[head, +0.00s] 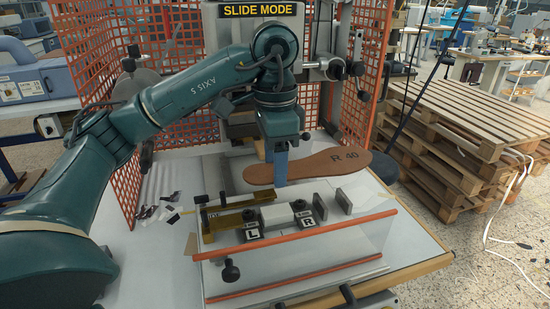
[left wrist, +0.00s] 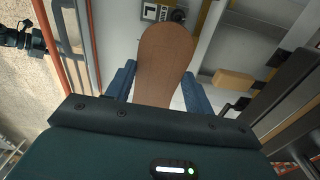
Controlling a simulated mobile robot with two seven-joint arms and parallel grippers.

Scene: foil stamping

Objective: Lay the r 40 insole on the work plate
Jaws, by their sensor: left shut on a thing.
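The brown insole (head: 335,162), marked "R 40", is held out flat by my left gripper (head: 276,165) at its left end. Its wide end points right, above the fixture. In the left wrist view the insole (left wrist: 165,50) extends away between the two blue fingers of my left gripper (left wrist: 160,74). Below it stands a pale fixture (head: 345,235) with orange-red edge strips, blocks labelled L (head: 252,233) and R (head: 307,217), and a brass-coloured bar (head: 225,220). I cannot tell which surface is the work plate. My right gripper is not in view.
The press with its "SLIDE MODE" sign (head: 257,10) stands behind. Orange mesh guards (head: 362,75) flank it. Small dark scraps (head: 150,211) lie on the white table at left. Stacked wooden pallets (head: 470,120) stand on the floor at right.

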